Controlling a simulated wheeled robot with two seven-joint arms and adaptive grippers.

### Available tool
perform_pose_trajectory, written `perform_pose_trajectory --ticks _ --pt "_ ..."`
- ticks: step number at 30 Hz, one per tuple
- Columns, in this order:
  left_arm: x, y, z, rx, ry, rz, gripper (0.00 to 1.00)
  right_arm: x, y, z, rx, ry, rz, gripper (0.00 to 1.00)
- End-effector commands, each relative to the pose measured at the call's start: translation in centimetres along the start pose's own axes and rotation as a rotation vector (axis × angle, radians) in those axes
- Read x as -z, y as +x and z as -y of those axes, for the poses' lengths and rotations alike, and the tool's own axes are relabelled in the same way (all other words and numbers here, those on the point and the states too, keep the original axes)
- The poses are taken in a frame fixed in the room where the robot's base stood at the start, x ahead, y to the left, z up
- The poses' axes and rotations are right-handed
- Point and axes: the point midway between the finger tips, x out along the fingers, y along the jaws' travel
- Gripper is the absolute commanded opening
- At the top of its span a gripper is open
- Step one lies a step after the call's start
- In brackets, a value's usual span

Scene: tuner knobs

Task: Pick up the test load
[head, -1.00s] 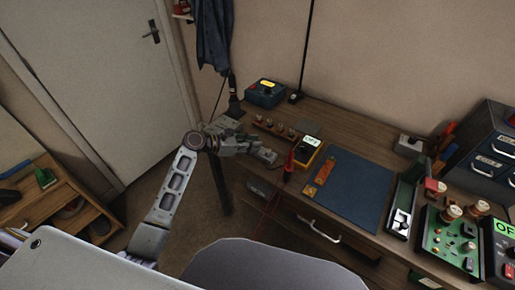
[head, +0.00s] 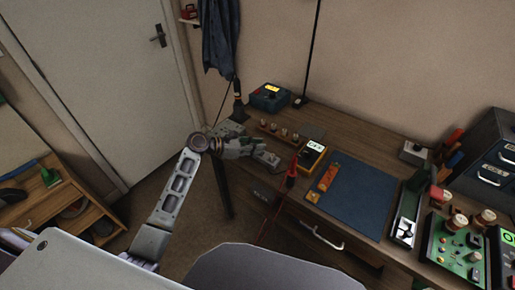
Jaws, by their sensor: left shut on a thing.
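My left gripper (head: 262,156) reaches in from the left over the bench's left front edge. It is shut on a small pale grey thing (head: 270,160) at its fingertips. The thing is small and partly covered by the fingers, so I cannot tell for sure that it is the test load, or whether it touches the bench. My right gripper is not in view.
A red tool (head: 291,173) stands at the front edge. A blue box (head: 270,97) is behind. A green board (head: 452,245) is at right.

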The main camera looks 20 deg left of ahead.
Motion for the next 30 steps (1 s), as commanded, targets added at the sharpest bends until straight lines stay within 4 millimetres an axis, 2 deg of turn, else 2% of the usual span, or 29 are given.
perform_pose_trajectory --ticks 7,18,24,30 --pt "-3.0 -1.1 -0.1 -0.001 0.003 0.001 0.0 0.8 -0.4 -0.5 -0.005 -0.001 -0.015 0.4" --pt "-7.7 -2.8 0.0 -0.001 0.003 0.001 0.0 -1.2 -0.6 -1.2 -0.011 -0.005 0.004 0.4" --pt "-8.7 -3.2 0.0 0.0 0.002 0.0 0.0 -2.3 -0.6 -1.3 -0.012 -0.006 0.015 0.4" --pt "-8.8 -3.2 0.0 0.0 0.001 0.0 0.0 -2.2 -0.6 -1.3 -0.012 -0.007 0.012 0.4"
